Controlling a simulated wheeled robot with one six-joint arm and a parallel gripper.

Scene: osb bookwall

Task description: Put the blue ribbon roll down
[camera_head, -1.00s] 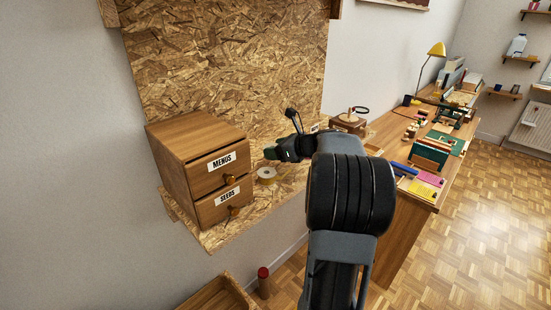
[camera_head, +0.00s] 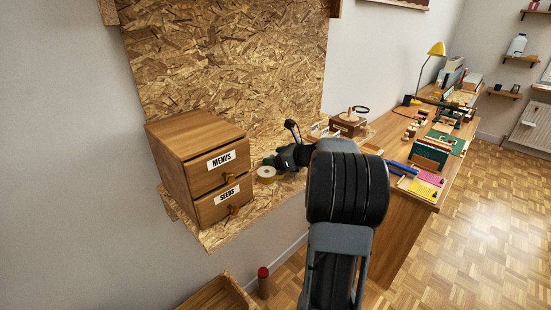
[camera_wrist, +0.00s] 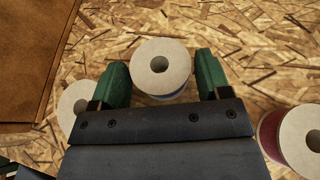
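The blue ribbon roll (camera_wrist: 160,66) stands upright between my gripper's green fingertips in the wrist view. Its pale round top with a centre hole faces the camera, and a thin blue band shows below its rim. My gripper (camera_head: 272,160) is low over the chipboard shelf, beside the drawer box. The head view does not show the blue roll clearly. Whether its base touches the shelf cannot be told.
A pale roll (camera_wrist: 76,104) is close at the left finger, and a red roll (camera_wrist: 295,138) lies to the right. A yellowish roll (camera_head: 266,174) stands by the wooden drawer box (camera_head: 205,165). Bare chipboard (camera_wrist: 235,40) lies beyond the fingers.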

